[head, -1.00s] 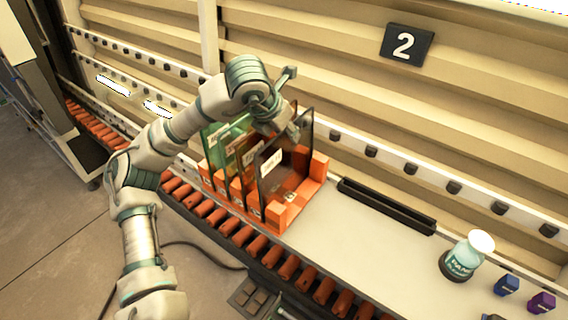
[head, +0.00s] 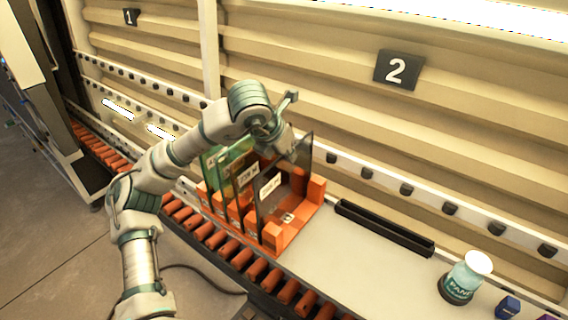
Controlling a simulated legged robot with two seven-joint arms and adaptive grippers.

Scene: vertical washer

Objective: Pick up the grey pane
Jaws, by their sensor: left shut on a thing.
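The grey pane (head: 290,172) is the frontmost, rightmost pane in an orange rack (head: 293,233). It is dark and see-through, with a white label, and stands upright. My left gripper (head: 291,147) is at its upper edge, shut on it. The fingertips are partly hidden behind the wrist and the pane. The pane's lower edge appears to be still down in the rack. Behind it to the left stand other panes, including a green one (head: 222,163) and a brownish one (head: 247,173). My right gripper is not in view.
The rack stands on a pale bench beside an orange roller conveyor (head: 213,229). A ribbed wall with a "2" sign (head: 398,70) is behind.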

